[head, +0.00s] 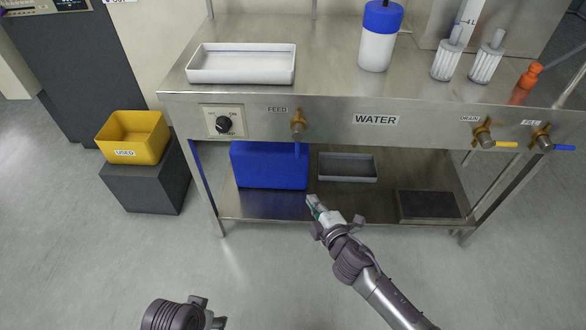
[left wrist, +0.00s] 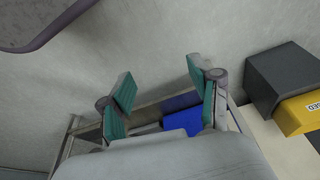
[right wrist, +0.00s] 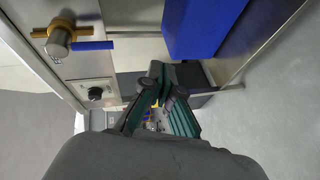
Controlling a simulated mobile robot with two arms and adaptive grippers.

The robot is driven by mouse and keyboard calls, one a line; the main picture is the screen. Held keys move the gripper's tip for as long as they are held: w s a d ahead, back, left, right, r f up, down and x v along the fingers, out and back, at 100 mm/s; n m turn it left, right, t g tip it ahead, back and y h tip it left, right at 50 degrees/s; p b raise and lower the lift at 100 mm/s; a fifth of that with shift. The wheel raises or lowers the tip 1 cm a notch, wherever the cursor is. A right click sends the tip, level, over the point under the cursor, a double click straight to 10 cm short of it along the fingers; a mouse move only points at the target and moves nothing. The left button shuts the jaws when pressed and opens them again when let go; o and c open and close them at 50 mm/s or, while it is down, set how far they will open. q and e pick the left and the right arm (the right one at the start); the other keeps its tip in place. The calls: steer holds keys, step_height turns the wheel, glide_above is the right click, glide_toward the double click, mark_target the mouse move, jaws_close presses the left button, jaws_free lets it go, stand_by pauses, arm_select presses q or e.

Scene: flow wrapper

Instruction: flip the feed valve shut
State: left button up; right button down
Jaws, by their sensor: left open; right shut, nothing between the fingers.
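The feed valve (head: 298,127) is a brass valve under the FEED label (head: 277,110) on the steel bench's front panel. Its blue lever (head: 297,149) points straight down. In the right wrist view the valve (right wrist: 60,38) and its blue lever (right wrist: 93,45) show at the upper left, apart from the fingers. My right gripper (head: 312,201) is shut and empty, below the valve and slightly right of it, not touching the lever. It also shows in the right wrist view (right wrist: 158,75). My left gripper (left wrist: 160,75) is open and empty, low at the front in the head view.
A dial switch (head: 223,124) is left of the valve. A blue box (head: 262,168) and a grey tray (head: 347,167) are on the lower shelf. Two more valves, the drain valve (head: 486,139) and one with a blue lever (head: 544,138), are at the right. A yellow bin (head: 133,136) stands left.

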mark_target(298, 143)
arm_select(q)
steer(key=b+v, duration=0.2)
steer(key=v, duration=0.4)
steer(key=shift+a+b, duration=0.1)
steer(key=shift+b, duration=0.2)
arm_select(e)
steer(key=a+r+n+t+y, duration=0.1)
steer(key=a+r+n+y, duration=0.2)
steer(key=r, duration=0.5)
steer(key=shift+a+n+t, duration=0.4)
steer(key=shift+a+n, duration=0.2)
steer(key=shift+a, duration=0.35)
arm_select(q)
steer(key=shift+f, duration=0.1)
